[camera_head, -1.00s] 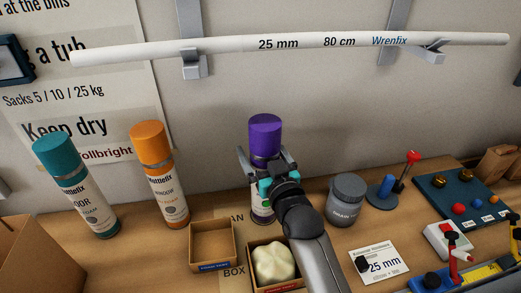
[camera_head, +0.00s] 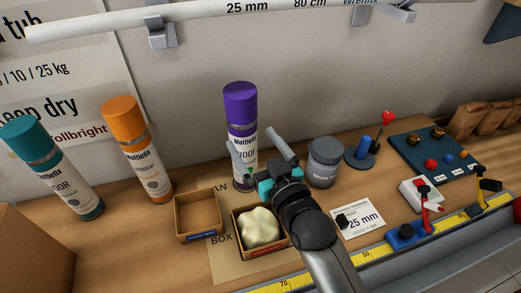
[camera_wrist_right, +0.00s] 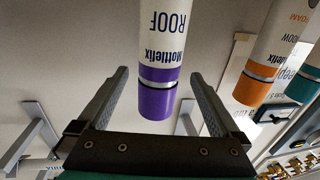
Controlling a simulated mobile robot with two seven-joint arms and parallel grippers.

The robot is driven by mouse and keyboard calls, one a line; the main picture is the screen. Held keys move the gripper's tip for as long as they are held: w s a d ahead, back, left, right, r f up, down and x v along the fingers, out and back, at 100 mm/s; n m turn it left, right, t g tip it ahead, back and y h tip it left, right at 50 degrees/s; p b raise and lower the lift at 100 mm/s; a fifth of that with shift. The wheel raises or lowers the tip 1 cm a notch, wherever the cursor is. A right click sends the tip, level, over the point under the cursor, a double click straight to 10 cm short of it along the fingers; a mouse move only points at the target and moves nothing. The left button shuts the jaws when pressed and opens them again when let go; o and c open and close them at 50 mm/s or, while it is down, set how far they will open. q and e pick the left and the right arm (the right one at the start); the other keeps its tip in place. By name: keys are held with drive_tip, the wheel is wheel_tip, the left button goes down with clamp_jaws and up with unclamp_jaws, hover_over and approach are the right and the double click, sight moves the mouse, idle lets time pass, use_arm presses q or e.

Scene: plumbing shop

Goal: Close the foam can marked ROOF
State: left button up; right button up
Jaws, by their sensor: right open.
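The foam can marked ROOF (camera_head: 241,140) stands upright on the bench, white with a purple cap (camera_head: 239,103) seated on its top. In the right wrist view the can (camera_wrist_right: 163,45) hangs upside down in the picture, its purple cap (camera_wrist_right: 158,100) between the two fingers. My right gripper (camera_head: 262,155) is open and empty, with its fingers in front of the can's lower body in the head view. The lower part of the can is partly hidden by the gripper. My left gripper is not in view.
An orange-capped can (camera_head: 139,150) and a teal-capped can (camera_head: 50,170) stand to the left. An empty cardboard box (camera_head: 199,236) and a box (camera_head: 262,251) holding a cream foam lump (camera_head: 258,227) lie in front. A grey jar (camera_head: 324,162) stands close on the right.

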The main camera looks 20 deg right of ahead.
drive_tip(key=shift+s+d, duration=0.2)
drive_tip(key=shift+s, duration=1.15)
